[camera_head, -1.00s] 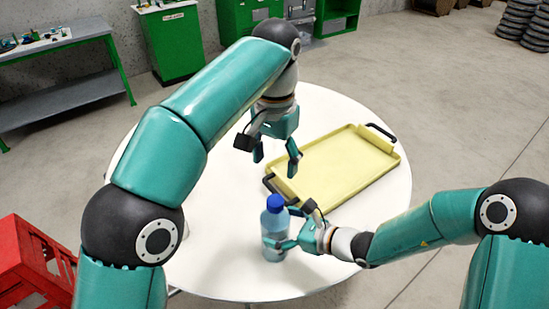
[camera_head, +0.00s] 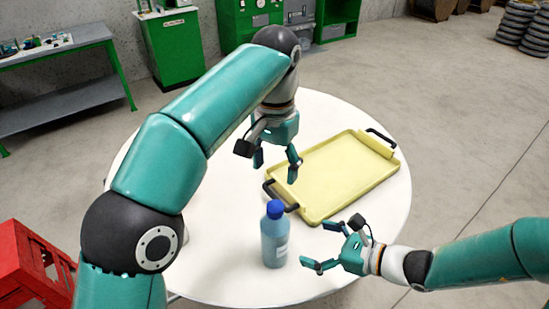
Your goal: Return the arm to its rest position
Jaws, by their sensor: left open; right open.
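My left gripper (camera_head: 275,162) is open and empty. It points down above the table, to the left of the yellow tray. My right gripper (camera_head: 322,248) is open and empty near the front right of the table. Its fingers point left towards a blue bottle (camera_head: 274,240) with a dark blue cap, with a gap between them. The bottle stands upright on the round white table (camera_head: 222,262). My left arm covers part of the table's left side.
The yellow tray (camera_head: 345,172) with black handles lies empty on the table's right side. A red crate (camera_head: 30,262) stands on the floor at the lower left. A grey workbench (camera_head: 60,92) and green cabinets (camera_head: 172,48) stand at the back.

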